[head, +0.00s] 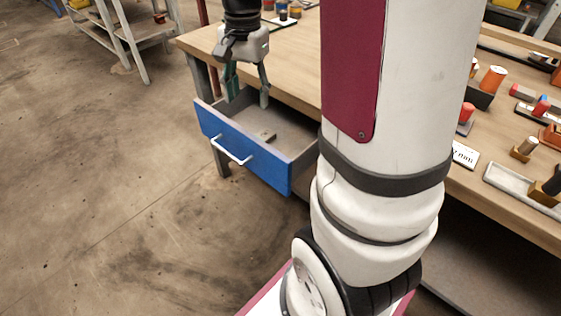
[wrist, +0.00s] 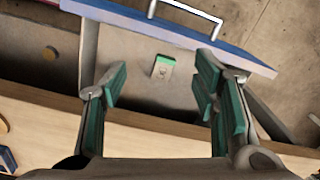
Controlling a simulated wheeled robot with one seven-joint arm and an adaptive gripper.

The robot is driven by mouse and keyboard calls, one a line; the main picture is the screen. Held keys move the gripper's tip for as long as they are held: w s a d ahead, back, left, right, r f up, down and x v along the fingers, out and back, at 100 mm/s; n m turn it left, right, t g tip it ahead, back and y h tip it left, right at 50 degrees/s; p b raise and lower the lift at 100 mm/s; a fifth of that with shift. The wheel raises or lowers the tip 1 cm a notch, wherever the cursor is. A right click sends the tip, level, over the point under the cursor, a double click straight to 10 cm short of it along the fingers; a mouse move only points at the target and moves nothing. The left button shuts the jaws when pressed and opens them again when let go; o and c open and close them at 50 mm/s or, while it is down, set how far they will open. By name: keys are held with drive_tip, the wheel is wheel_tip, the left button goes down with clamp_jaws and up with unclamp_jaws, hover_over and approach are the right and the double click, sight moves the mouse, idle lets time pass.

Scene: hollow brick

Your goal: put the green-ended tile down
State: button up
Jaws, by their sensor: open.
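The green-ended tile (wrist: 162,67) is a small pale tile with a green band at one end and a small dark mark on its face. It lies flat on the floor of the open drawer (head: 220,132). In the head view it is a small shape (head: 267,135) on the drawer floor. My gripper (head: 247,96) is above the drawer with its green-padded fingers spread and nothing between them. In the wrist view the tile shows beyond the open fingers (wrist: 160,95), apart from both of them.
The drawer has a blue front with a pale handle (head: 231,150) and grey walls. The wooden bench (head: 290,75) lies behind it, with several parts and trays at the right. The floor in front is clear.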

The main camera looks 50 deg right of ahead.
drive_tip(key=s+a+r+n, duration=0.2)
drive_tip(key=s+a+n, duration=0.5)
drive_tip(key=s, duration=0.5)
drive_tip(key=s+a+r+n, duration=0.3)
drive_tip(key=s+a+n, duration=0.4)
drive_tip(key=s, duration=0.6)
drive_tip(key=shift+s+a, duration=0.15)
drive_tip(key=shift+a, duration=0.4)
drive_tip(key=shift+r, duration=0.1)
wheel_tip(320, 180, up, 24)
drive_tip(key=t+p, duration=0.4)
drive_tip(key=p, duration=1.8)
